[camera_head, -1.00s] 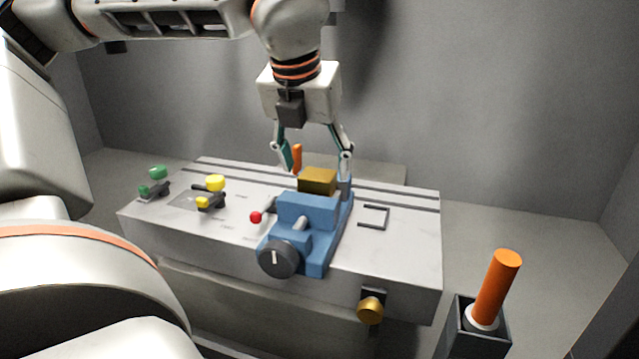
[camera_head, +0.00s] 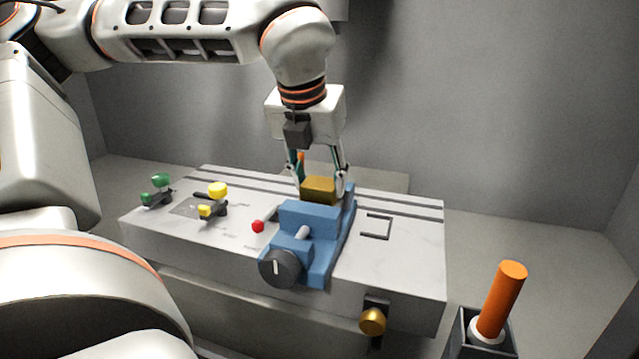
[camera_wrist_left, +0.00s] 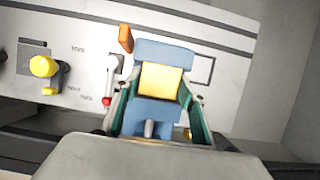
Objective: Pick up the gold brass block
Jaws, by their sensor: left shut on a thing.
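The gold brass block (camera_head: 319,189) sits at the blue vise (camera_head: 309,222) on the white machine table, between or just above its jaws. My left gripper (camera_head: 320,190) reaches down from above, with its fingers closed on the two sides of the block. In the left wrist view the block (camera_wrist_left: 161,81) lies between the two green-padded fingers (camera_wrist_left: 160,100), with the blue vise (camera_wrist_left: 165,53) around it. Whether the block is clear of the vise jaws cannot be told. My right gripper is not in view.
Green (camera_head: 161,181) and yellow (camera_head: 217,190) knobs and a red-tipped lever (camera_head: 258,226) stand left of the vise. A dark round dial (camera_head: 280,268) is at the vise's front. An orange handle (camera_head: 502,298) rises from a holder at right. Grey walls enclose the back.

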